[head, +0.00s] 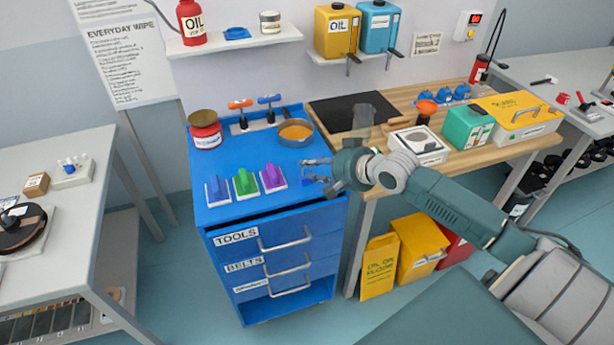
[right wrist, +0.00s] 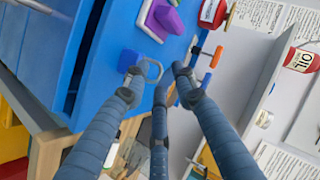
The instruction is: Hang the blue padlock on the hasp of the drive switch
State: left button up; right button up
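The blue padlock (head: 306,183) lies at the right edge of the blue cabinet's top (head: 240,212). In the right wrist view its blue body (right wrist: 128,60) and grey shackle (right wrist: 153,71) show by the fingertips. My right gripper (head: 308,170) is over that edge, its fingers apart and pointing left. In the right wrist view the gripper (right wrist: 158,80) is open, with its fingertips around the shackle's end; I cannot tell if they touch it. My left gripper is out of view. I cannot make out the drive switch's hasp for certain.
Blue, green and purple handled items (head: 245,182) stand on the cabinet top, left of the padlock. A wooden bench (head: 400,100) adjoins on the right, with a white box (head: 418,147).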

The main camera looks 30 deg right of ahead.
jog(key=shift+w+a+f, duration=0.1)
jog(key=shift+w+f, duration=0.3)
jog(key=shift+w, duration=0.15)
grip_shut()
jog(key=shift+r, duration=0.1)
